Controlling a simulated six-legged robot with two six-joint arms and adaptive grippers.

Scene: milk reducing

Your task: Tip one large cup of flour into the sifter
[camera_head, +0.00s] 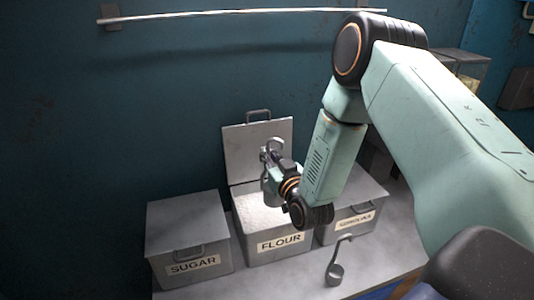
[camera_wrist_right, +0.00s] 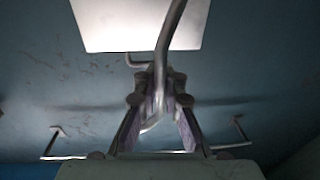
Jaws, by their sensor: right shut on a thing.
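My right gripper (camera_head: 272,156) is over the open flour bin (camera_head: 280,248) and is shut on the thin metal handle of a grey long-handled cup (camera_head: 268,186). The cup hangs down low over or in the bin; I cannot tell whether it touches the flour (camera_head: 255,214) or holds any. In the right wrist view the hooked handle (camera_wrist_right: 167,55) runs between the two fingers (camera_wrist_right: 157,125). The white flour shows inside the bin. A sifter is not visible. My left gripper is not in view.
The bin's raised lid (camera_head: 245,150) stands behind my gripper. A closed sugar bin (camera_head: 185,225) is at the left and another closed labelled bin (camera_head: 340,232) at the right. A smaller hooked cup (camera_head: 335,274) stands on the counter in front. A rail (camera_head: 230,14) runs along the wall.

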